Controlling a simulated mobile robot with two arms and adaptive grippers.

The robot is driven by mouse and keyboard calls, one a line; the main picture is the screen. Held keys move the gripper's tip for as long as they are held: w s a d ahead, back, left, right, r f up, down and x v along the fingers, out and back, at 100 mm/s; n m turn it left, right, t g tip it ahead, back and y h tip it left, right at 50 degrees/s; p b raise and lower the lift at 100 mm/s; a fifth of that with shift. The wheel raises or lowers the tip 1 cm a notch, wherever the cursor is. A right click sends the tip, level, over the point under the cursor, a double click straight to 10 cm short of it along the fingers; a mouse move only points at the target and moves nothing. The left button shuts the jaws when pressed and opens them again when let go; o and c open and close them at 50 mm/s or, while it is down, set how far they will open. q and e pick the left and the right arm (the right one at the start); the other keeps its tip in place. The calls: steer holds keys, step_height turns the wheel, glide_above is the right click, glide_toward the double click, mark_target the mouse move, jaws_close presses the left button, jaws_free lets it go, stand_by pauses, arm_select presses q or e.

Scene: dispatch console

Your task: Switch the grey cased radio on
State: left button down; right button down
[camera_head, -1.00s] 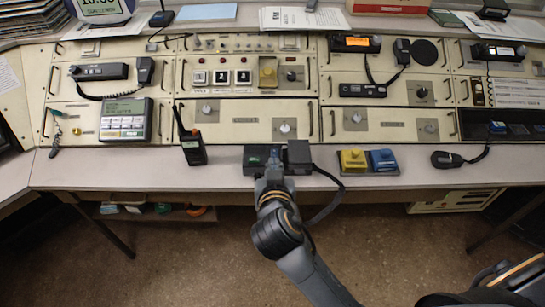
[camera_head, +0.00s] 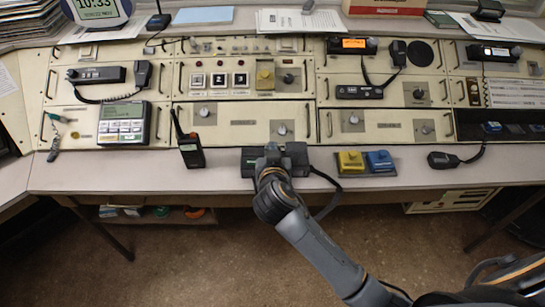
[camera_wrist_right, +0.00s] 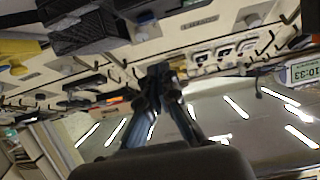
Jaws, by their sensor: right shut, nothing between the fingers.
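Several radio units are in the head view, and I cannot tell for sure which is the grey cased one. A dark handheld radio (camera_head: 191,152) with an antenna stands upright on the desk, left of my right gripper. Dark units with handsets sit in the console at the upper left (camera_head: 97,75) and upper right (camera_head: 360,92). My right gripper (camera_head: 272,150) is shut and empty over a dark box (camera_head: 298,154) at the desk's front; it hides the box's middle, and contact is unclear. Its shut fingers also show in the wrist view (camera_wrist_right: 160,78). My left gripper is not in view.
Yellow (camera_head: 350,161) and blue (camera_head: 380,160) blocks stand right of the dark box. A hand microphone (camera_head: 442,160) lies farther right. A keypad phone (camera_head: 123,124) is in the left console. The desk's front strip (camera_head: 110,172) is clear at left.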

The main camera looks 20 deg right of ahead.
steer(key=shift+x, duration=0.95)
steer(key=f, duration=0.2)
steer(key=shift+s+a+f, duration=0.1)
steer(key=shift+s+f, duration=0.25)
steer(key=shift+f, duration=0.05)
steer(key=shift+s+f, duration=0.1)
steer(key=shift+f, duration=0.45)
steer(key=shift+s+a+f+b, duration=0.1)
steer(key=shift+s+f+b, duration=0.05)
steer(key=shift+f+b, duration=0.45)
steer(key=shift+r, duration=0.25)
steer(key=shift+r+p, duration=0.1)
steer(key=shift+p, duration=0.2)
steer(key=shift+r+p, duration=0.55)
steer(key=shift+r, duration=0.2)
